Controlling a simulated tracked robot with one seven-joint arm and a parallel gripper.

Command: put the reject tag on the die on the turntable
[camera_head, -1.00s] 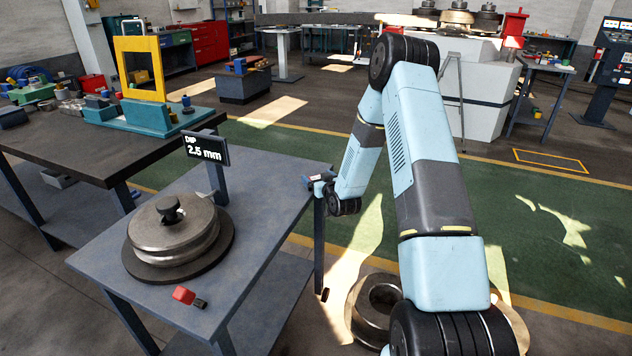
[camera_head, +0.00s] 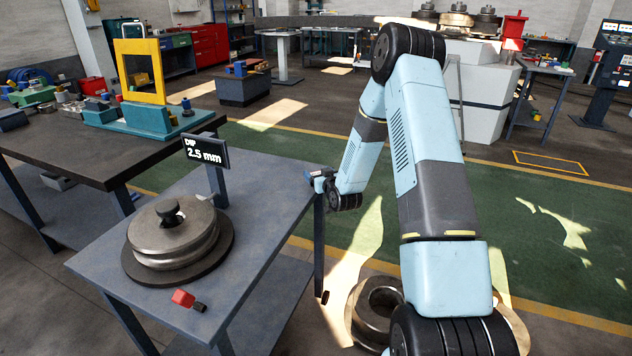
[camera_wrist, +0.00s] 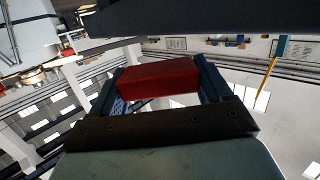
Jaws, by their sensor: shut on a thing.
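The die (camera_head: 158,242) is a grooved steel disc with a dark knob on top. It lies on the dark round turntable (camera_head: 228,250) on the grey table. My gripper (camera_head: 318,178) is at the table's right edge, apart from the die and to its right. In the wrist view a red block (camera_wrist: 158,78) sits between the two blue fingers of my gripper (camera_wrist: 160,85), which are shut on it. I cannot tell for sure that it is the reject tag. A red piece with a dark end (camera_head: 183,298) lies on the table in front of the turntable.
A display (camera_head: 206,151) reading "DIP 2.5 mm" stands on a post behind the die. The grey table top (camera_head: 270,190) is clear between the die and my gripper. A workbench (camera_head: 60,150) with a yellow frame is at left. Steel rings (camera_head: 365,300) are on the floor.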

